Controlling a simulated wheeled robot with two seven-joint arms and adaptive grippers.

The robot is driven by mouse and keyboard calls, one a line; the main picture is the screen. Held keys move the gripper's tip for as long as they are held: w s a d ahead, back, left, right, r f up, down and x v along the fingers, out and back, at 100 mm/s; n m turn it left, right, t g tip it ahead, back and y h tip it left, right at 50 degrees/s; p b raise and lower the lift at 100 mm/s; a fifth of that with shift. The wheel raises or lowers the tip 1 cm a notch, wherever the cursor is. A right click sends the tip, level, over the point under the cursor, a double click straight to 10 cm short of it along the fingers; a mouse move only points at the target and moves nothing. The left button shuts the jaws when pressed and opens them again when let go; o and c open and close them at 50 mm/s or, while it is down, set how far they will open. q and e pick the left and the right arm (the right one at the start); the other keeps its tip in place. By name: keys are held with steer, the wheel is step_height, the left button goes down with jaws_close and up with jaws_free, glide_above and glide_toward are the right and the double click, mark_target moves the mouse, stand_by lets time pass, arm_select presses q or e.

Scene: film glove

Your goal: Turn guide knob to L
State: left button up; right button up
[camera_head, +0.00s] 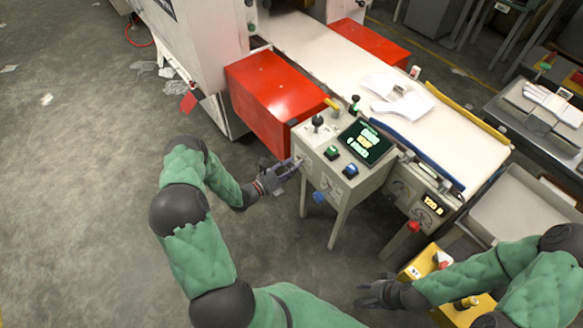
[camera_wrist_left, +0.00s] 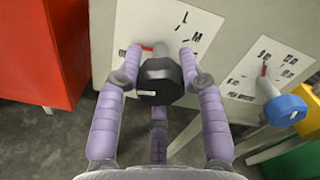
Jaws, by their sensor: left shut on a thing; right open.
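The guide knob (camera_wrist_left: 160,82) is black and sits on the front face of the control box, over a white dial plate (camera_wrist_left: 196,28). The letter L is at the top of the plate and M is to its right. A red pointer (camera_wrist_left: 147,48) by the knob lies to the left, away from the L. My left gripper (camera_head: 292,167) is at the box's front-left face. In the left wrist view its fingers (camera_wrist_left: 160,70) are shut around the knob, one on each side. In the head view the gripper hides the knob. My right gripper (camera_head: 368,292) is open and empty, low at the right.
A blue knob (camera_wrist_left: 285,108) with its own dial is to the right on the same face. The control box (camera_head: 350,185) carries a screen (camera_head: 365,143) and several knobs on top. A red cabinet (camera_head: 270,95) stands close behind.

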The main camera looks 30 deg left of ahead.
arm_select(q)
steer(key=m+p, duration=0.1)
steer(key=m, duration=0.4)
steer(key=shift+m, duration=0.4)
steer(key=m, duration=1.1)
steer(key=shift+m, duration=0.4)
steer(key=m, duration=0.6)
steer(key=o, duration=1.2)
steer(key=shift+c, duration=0.2)
